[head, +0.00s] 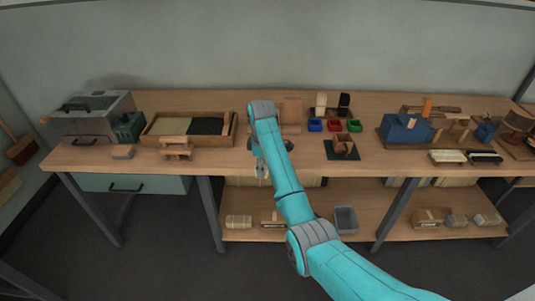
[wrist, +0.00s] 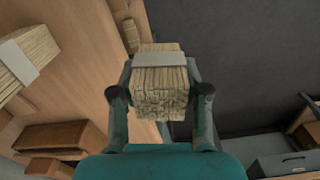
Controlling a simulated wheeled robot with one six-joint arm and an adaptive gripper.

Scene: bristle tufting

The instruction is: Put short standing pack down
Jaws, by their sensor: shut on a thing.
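My gripper (wrist: 160,98) is shut on a pale bristle pack (wrist: 160,88) with a light grey band around it. The pack sits between the two fingers, with its rough cut ends towards the wrist camera. In the head view my gripper (head: 262,168) hangs at the front edge of the workbench (head: 225,170); the held pack is mostly hidden there by my arm. Another banded bristle pack (wrist: 32,55) lies at the upper left of the wrist view, apart from the held one.
A brown block (wrist: 65,137) lies on the wooden surface in the wrist view. On the lower shelf (head: 290,205) are a bristle pack (head: 238,222) and a grey bin (head: 346,220). Coloured bins, a tray (head: 146,140) and a blue tool (head: 405,130) occupy the benchtop.

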